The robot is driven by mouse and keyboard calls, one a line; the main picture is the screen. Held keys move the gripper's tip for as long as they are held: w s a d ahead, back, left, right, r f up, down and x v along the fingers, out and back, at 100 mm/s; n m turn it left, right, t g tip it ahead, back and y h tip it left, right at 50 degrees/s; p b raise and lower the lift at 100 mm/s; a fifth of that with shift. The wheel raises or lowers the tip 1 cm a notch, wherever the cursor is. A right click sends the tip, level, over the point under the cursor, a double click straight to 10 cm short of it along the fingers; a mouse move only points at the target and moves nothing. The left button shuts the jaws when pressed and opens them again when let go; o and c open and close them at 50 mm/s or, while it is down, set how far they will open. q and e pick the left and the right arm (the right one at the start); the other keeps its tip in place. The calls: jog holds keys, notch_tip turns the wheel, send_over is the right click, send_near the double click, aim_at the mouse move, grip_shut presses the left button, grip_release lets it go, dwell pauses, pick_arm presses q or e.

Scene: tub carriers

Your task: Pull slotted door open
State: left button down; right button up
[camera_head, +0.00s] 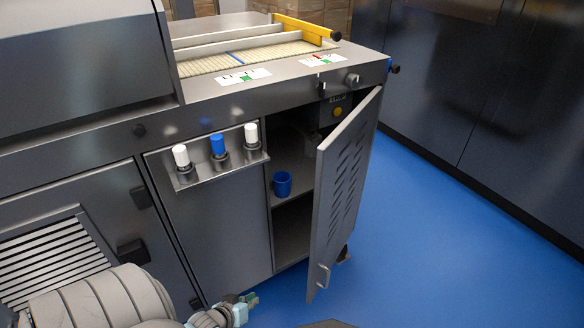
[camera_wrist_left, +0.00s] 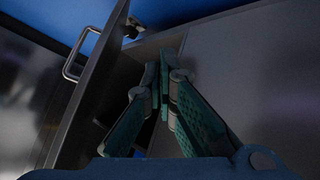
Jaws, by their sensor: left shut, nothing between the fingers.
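The slotted door (camera_head: 343,185) stands swung well out from the cabinet front, with rows of slots across its upper part. Its bar handle (camera_head: 322,276) is near the lower free corner. My left gripper (camera_head: 246,306) is low in front of the cabinet, left of the door and apart from the handle. In the left wrist view the gripper's green-padded fingers (camera_wrist_left: 160,78) are shut with nothing between them. There the door (camera_wrist_left: 92,100) and handle (camera_wrist_left: 77,58) lie to the left of the fingers. My right gripper is not in view.
The open compartment holds a blue cup (camera_head: 282,184) on a shelf. A small rack (camera_head: 222,164) with white and blue capped items hangs on the panel left of the opening. Blue floor (camera_head: 430,240) is clear right of the door, up to a dark cabinet wall (camera_head: 480,90).

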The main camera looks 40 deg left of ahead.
pick_arm(q)
jog(key=w+a+r+n+t+h+p, duration=0.1)
jog(key=w+r+n+t, duration=0.25)
jog(key=r, duration=0.65)
jog(key=w+a+r+n+t+h, duration=0.1)
jog(key=w+r+n+t, duration=0.3)
jog(key=r, duration=0.7)
jog(key=w+a+r+n+t+h+p, duration=0.15)
jog(key=w+r, duration=0.35)
jog(key=r, duration=0.5)
jog(key=w+d+b, duration=0.5)
jog(key=w, duration=0.6)
jog(key=shift+r+n+b, duration=0.4)
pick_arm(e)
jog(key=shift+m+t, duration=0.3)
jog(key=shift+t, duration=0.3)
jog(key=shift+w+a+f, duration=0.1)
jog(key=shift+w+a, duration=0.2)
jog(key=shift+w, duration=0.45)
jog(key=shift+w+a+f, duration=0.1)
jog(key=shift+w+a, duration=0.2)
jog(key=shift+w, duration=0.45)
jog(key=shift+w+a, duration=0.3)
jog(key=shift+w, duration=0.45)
pick_arm(q)
jog(key=shift+d, duration=0.1)
